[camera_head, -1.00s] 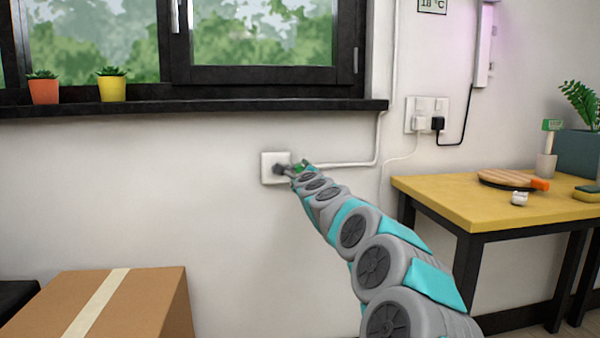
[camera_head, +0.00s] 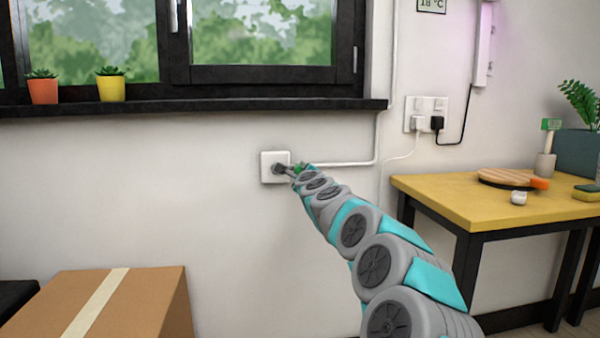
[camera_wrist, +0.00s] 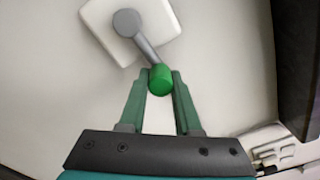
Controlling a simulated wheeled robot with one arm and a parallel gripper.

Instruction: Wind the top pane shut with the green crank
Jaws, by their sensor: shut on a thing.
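The crank has a green knob (camera_wrist: 160,79) on a grey arm (camera_wrist: 143,47), mounted on a white square wall plate (camera_wrist: 103,25). In the head view the plate (camera_head: 268,160) sits on the wall below the window sill, and the green knob (camera_head: 299,168) shows at the end of my arm. My gripper (camera_wrist: 161,82) is shut on the green knob, with a green finger on each side of it. In the wrist view the crank arm slants from its hub down and right to the knob. The window's top pane is not in view; only lower panes (camera_head: 265,35) show.
A black sill (camera_head: 190,107) with two potted plants (camera_head: 43,88) runs above the crank. A white conduit (camera_head: 345,164) leads right from the plate. A yellow table (camera_head: 450,199) stands at the right, a cardboard box (camera_head: 140,300) at lower left.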

